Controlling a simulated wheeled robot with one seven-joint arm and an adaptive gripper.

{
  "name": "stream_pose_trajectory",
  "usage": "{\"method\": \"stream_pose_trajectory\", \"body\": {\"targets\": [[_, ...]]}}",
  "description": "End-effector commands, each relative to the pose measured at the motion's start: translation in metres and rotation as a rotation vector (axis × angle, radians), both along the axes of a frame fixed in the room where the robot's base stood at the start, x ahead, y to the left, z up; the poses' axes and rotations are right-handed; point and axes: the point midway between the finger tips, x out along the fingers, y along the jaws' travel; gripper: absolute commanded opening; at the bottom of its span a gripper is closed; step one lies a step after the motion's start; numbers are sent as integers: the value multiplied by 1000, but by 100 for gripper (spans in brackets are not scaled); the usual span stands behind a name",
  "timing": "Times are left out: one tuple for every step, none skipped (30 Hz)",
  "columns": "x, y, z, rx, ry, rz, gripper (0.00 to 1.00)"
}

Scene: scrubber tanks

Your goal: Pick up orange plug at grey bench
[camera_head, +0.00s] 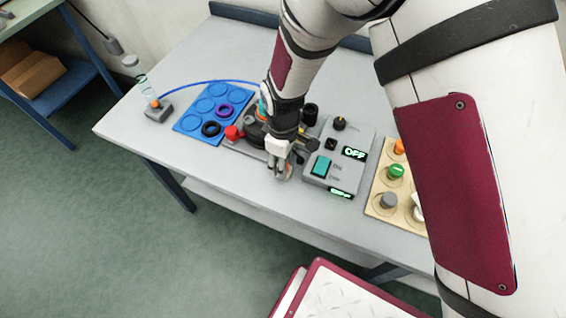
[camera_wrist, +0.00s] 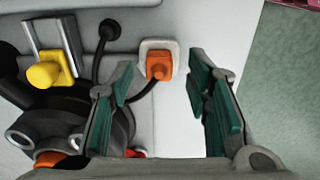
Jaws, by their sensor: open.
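The orange plug (camera_wrist: 158,67) sits in a pale square socket (camera_wrist: 166,46) in the wrist view, with a black cable running from it. My gripper (camera_wrist: 162,80) is open, one teal-padded finger on each side of the plug's line, with the plug visible between and beyond the fingertips. I cannot tell how far the tips are from it. In the head view my gripper (camera_head: 281,172) points down at the front edge of the equipment on the grey bench (camera_head: 240,190). The plug is not clearly visible there, around my gripper.
A grey box reading OFF (camera_head: 340,155) stands close right of my gripper. A board with coloured knobs (camera_head: 378,200) lies farther right. A blue tray with rings (camera_head: 205,105) is left. In the wrist view a yellow knob (camera_wrist: 45,73) and dark round fittings lie left.

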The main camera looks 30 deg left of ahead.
Motion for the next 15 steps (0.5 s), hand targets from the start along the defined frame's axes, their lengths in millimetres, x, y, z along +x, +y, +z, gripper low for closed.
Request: {"method": "stream_pose_trajectory", "body": {"targets": [[0,-1,-5,-2,1,-1,44],[0,-1,-8,-1,1,-1,44],[0,0,-10,-1,0,-2,44],[0,0,-11,0,0,-2,44],[0,0,-12,0,0,-2,44],[1,0,-12,1,-1,-2,44],[1,0,-12,1,-1,-2,44],[1,0,-12,1,-1,-2,44],[1,0,-12,1,-1,-2,44],[1,0,-12,1,-1,-2,44],[1,0,-12,1,-1,-2,44],[1,0,-12,1,-1,-2,37],[1,0,-12,1,-1,-2,31],[1,0,-12,0,0,-2,24],[1,0,-12,0,0,-2,15]]}}
